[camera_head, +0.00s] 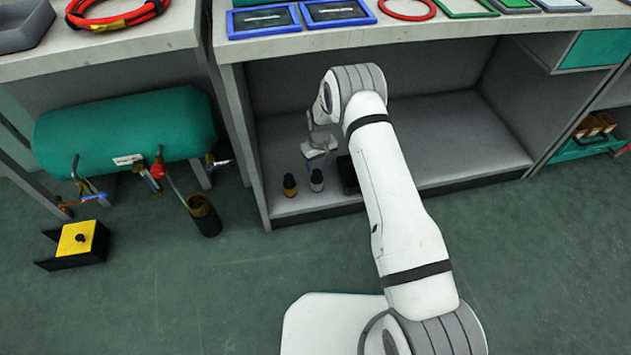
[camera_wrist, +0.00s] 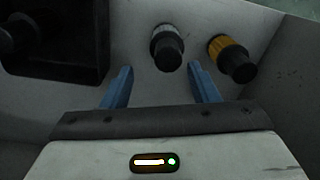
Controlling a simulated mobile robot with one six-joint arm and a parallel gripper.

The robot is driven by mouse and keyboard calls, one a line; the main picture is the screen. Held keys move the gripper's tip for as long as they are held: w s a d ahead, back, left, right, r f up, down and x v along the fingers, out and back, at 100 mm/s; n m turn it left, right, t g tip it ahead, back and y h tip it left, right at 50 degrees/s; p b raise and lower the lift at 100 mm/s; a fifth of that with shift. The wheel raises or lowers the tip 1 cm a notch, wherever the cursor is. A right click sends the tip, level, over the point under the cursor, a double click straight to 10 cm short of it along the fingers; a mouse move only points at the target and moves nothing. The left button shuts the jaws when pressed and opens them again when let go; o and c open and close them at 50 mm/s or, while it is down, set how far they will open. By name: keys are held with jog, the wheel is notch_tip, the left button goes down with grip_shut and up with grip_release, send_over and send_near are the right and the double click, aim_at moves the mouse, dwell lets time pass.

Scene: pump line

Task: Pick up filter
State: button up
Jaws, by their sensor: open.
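Two small cylindrical parts stand on the lower shelf; I cannot tell for sure which is the filter. One is a grey part with a black end (camera_head: 316,181), which also shows in the wrist view (camera_wrist: 167,47). The other is a yellow part with a black end (camera_head: 290,187), which also shows in the wrist view (camera_wrist: 232,58). My gripper (camera_wrist: 160,69) is open and empty. In the wrist view the grey part lies ahead between the finger lines, and the yellow part is outside the right finger. In the head view my gripper (camera_head: 318,152) is above the shelf, beyond the grey part.
A black box (camera_head: 347,174) stands beside the grey part, partly behind my arm; it fills the wrist view's upper left (camera_wrist: 62,45). The cabinet's side panel (camera_head: 240,130) and worktop (camera_head: 420,35) enclose the shelf (camera_head: 455,140). The shelf's right side is clear.

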aim_at(317, 172)
jog(key=f, duration=0.1)
jog(key=f+b, duration=0.1)
jog(key=s+f+b, duration=0.1)
jog(key=f, duration=0.1)
jog(key=shift+a, duration=0.3)
jog(key=shift+f, duration=0.45)
jog(key=shift+r, duration=0.1)
jog(key=c, duration=0.8)
